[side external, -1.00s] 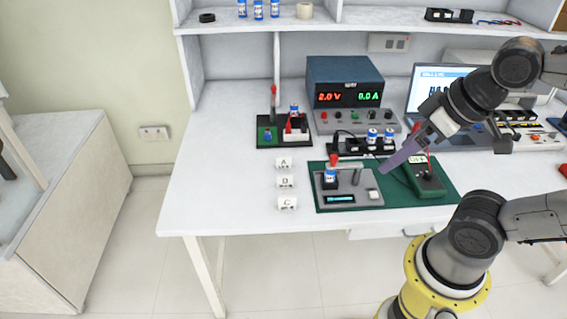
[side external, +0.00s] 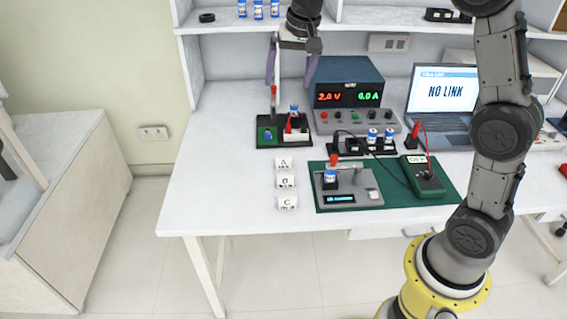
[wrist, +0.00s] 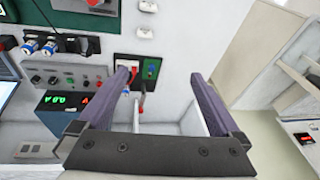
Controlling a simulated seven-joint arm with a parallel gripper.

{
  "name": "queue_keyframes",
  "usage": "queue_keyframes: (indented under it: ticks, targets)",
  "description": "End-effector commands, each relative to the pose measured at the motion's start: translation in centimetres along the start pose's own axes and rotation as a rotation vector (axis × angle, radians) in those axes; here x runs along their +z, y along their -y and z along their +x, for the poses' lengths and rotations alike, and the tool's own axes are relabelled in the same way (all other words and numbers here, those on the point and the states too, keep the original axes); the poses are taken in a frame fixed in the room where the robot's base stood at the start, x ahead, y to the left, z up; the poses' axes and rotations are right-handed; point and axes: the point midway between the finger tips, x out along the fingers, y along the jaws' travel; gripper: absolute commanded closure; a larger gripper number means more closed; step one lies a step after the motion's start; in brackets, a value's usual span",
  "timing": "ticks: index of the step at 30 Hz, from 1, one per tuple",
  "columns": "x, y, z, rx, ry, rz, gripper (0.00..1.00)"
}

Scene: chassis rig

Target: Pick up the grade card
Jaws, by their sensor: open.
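Three small white lettered cards stand in a column on the bench, left of the green mat, in the side view: card A (side external: 284,163), a middle card (side external: 286,181) that looks like B, and card C (side external: 288,203). Two white cards also show in the wrist view, one nearer (wrist: 143,33) and one at the top edge (wrist: 148,6); their letters are unreadable there. My gripper (side external: 289,84) is open and empty, high above the back of the bench, behind and above the cards. In the wrist view its two fingers (wrist: 160,78) are spread apart.
A black-based fixture (side external: 284,143) with a red lever stands below my gripper. The power supply (side external: 345,88) is to its right. A grey device (side external: 365,190) with a blue-and-white cell sits on the green mat (side external: 395,199). The shelf (side external: 225,26) is close behind. The bench left of the cards is clear.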

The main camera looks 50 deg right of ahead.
Motion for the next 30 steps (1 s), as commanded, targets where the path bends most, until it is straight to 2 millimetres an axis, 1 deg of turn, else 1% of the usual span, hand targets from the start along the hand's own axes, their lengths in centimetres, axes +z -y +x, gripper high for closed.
queue_keyframes:
  ticks: [1,2,3,5,6,9,12,15,20,27,30]
  targets:
    - [-1.2,0.2,2.7,0.022,0.029,0.021,0.00]
    - [-1.8,0.2,4.1,0.032,0.042,0.033,0.00]
    - [-2.5,0.2,6.0,0.047,0.061,0.047,0.00]
    - [-3.4,0.0,8.8,0.068,0.089,0.062,0.00]
    - [-3.7,-0.2,10.7,0.082,0.108,0.069,0.00]
    - [-4.0,-1.0,14.8,0.114,0.153,0.082,0.00]
    - [-3.6,-1.9,17.6,0.141,0.194,0.091,0.00]
    - [-3.1,-2.6,19.3,0.159,0.221,0.097,0.00]
    - [-2.6,-3.2,21.1,0.165,0.231,0.102,0.00]
    - [-1.6,-3.9,25.4,0.165,0.230,0.101,0.00]
    - [-1.3,-4.0,26.8,0.164,0.229,0.101,0.00]
